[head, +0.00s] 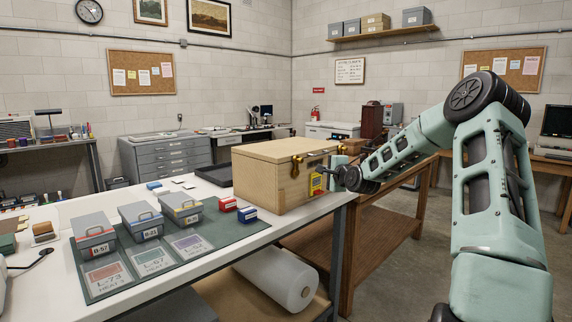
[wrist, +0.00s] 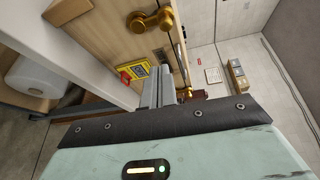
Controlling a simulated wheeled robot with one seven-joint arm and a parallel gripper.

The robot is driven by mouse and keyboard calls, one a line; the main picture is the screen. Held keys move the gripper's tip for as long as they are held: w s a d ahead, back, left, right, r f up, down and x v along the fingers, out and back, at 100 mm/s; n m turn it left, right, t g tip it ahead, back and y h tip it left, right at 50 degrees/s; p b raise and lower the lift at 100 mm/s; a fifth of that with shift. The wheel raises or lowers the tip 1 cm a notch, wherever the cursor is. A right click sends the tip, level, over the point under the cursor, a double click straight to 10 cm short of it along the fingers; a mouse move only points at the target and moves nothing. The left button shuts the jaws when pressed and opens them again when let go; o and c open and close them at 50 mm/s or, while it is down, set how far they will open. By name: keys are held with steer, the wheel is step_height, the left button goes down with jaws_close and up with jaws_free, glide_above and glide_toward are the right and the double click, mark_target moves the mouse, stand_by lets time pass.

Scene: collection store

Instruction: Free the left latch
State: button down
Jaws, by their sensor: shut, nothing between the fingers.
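A pale wooden box (head: 262,185) stands on the end of the white table, with brass latches on its front face. The left latch (head: 295,166) hangs near the lid seam. In the wrist view a large brass latch (wrist: 150,20) at the top looks like this left one. My gripper (head: 322,169) is shut and empty in front of the face, right of the left latch. In the wrist view its closed fingers (wrist: 157,90) point towards the box. Contact cannot be told.
Grey lidded boxes (head: 138,219) stand on a green mat (head: 190,262) to the left. Small red and blue blocks (head: 228,205) sit near the wooden box. A black tray (head: 214,174) lies behind it. A wooden bench (head: 392,214) stands to the right.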

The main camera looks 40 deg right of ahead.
steer(key=shift+d+r+m+h, duration=0.15)
steer(key=shift+d+m, duration=0.1)
steer(key=shift+d, duration=0.35)
steer(key=shift+d+r+m+h, duration=0.15)
steer(key=shift+d+m, duration=0.1)
steer(key=shift+d, duration=0.35)
steer(key=shift+w, duration=0.15)
steer(key=r+p+x, duration=0.1)
steer(key=p+x, duration=0.1)
steer(key=x, duration=0.8)
steer(key=shift+a+f+p, duration=0.1)
steer(key=shift+a+p, duration=0.45)
steer(key=shift+a, duration=1.45)
